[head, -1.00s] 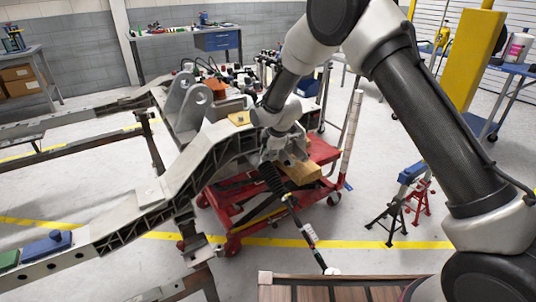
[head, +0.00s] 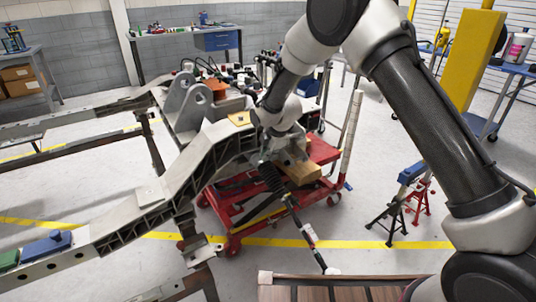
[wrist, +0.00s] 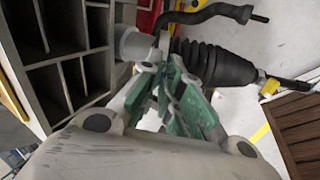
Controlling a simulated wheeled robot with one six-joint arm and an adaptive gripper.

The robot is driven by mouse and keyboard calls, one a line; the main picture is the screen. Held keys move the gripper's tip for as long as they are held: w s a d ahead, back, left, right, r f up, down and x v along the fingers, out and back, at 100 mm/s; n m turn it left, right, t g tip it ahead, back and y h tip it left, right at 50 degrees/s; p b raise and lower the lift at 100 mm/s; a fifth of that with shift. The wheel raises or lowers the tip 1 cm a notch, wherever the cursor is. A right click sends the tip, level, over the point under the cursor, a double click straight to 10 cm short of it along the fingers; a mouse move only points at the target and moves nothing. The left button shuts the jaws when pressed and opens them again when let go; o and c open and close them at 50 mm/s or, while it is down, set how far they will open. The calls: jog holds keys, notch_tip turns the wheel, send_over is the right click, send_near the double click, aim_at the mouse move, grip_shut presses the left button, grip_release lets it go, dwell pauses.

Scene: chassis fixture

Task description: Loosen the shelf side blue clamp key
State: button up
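My gripper (head: 270,152) is low beside the grey chassis rail (head: 210,160), near the black ribbed boot (head: 272,180) of a tie rod. In the wrist view my gripper (wrist: 168,68) has its green-padded fingers drawn together, and I see nothing held between them. The tips are in front of a grey round joint end (wrist: 137,44) and the ribbed boot (wrist: 215,63). A blue block with a raised knob (head: 46,244) sits on the rail at the lower left. I cannot tell whether it is the blue clamp, and I see no key clearly.
A red cart (head: 245,205) with a wooden block (head: 303,170) stands under the rail. A brown slatted surface (head: 340,291) is at the bottom. Jack stands (head: 388,223) are at the right. A blue-drawered bench (head: 185,35) is at the back. Open floor lies between.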

jog(key=o, duration=0.3)
jog(key=shift+r, duration=0.1)
jog(key=v, duration=1.2)
